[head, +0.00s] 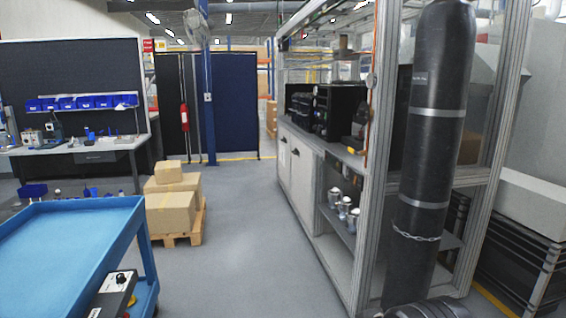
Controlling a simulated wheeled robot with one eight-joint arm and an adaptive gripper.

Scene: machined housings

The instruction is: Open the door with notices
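Two pale cabinet doors (301,175) stand under the long bench on the right, seen at a steep angle. They look shut. Small marks that may be notices show near their top edges, too small to read. My gripper is not recognisable in the head view. A dark rounded shape (432,309) at the bottom edge is cut off, and I cannot tell what it is.
A tall black cylinder (432,130) with grey bands and a chain stands in the metal frame at right. A blue cart (75,245) is at lower left, with boxes on a pallet (186,233) behind it. The grey floor between them and the bench is clear.

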